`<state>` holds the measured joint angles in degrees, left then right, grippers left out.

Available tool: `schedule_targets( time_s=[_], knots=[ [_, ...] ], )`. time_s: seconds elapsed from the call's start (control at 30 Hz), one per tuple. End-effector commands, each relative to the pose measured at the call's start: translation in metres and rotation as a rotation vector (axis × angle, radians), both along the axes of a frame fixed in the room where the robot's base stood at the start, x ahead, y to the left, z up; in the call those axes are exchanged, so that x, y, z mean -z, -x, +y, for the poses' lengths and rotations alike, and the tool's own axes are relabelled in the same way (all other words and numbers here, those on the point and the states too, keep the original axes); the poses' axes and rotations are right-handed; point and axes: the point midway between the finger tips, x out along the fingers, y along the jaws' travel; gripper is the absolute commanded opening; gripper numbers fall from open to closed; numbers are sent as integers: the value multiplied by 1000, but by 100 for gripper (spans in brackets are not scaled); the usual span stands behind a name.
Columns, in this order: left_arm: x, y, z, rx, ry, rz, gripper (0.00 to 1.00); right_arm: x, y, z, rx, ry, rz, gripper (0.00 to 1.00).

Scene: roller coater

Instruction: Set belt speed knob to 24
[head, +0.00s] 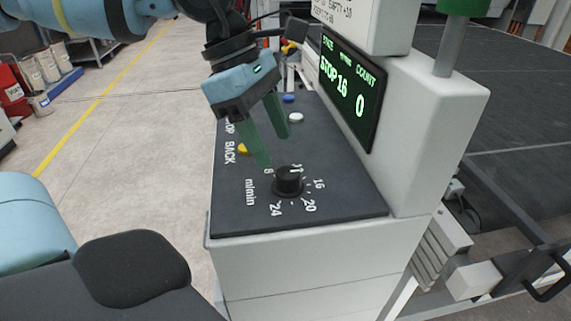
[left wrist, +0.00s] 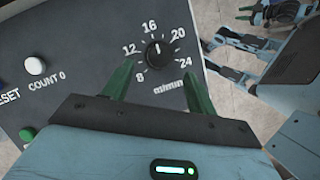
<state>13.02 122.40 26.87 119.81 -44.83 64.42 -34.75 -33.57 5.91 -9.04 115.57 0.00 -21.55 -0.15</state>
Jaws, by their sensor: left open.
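The belt speed knob (head: 288,180) is a round black knob on the dark sloped control panel (head: 235,205), with a dial from 8 to 24 around it. In the left wrist view the knob (left wrist: 160,54) has its white mark pointing up, near 16. The display (head: 350,90) reads STOP, 16 and 0. My left gripper (head: 273,150) is open, its green fingers above the panel just behind the knob. In the left wrist view the knob shows between the fingertips, and my left gripper (left wrist: 159,62) holds nothing.
White (head: 296,118), blue (head: 288,98) and yellow (head: 243,149) buttons sit on the panel near the left gripper. The display housing (head: 430,100) rises along the panel's right side. Open floor (head: 130,150) lies to the left.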

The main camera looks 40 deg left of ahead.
Motion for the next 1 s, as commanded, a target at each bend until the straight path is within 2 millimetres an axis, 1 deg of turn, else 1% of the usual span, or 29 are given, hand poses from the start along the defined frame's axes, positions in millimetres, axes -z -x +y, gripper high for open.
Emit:
schedule_targets(
  time_s=[0.03,0.1,0.2,0.33,0.5,0.77,1.0],
  knots=[
    [9,0,-3,3,-2,6,58,0,0,0,0,0,0,36],
    [19,-2,-7,1,-1,6,58,0,0,0,0,0,0,36],
    [32,-3,-12,1,0,5,58,0,-1,0,0,-1,-3,36],
    [45,-6,-17,0,-2,4,58,-2,-3,0,1,-1,-8,36],
    [53,-7,-21,0,1,2,58,-3,-6,-1,1,-1,-14,36],
    [53,-7,-21,-1,1,1,58,-3,-6,-1,0,1,-14,36],
    [53,-7,-21,-1,1,1,26,-2,-4,-2,-1,2,-10,36]
  ],
)
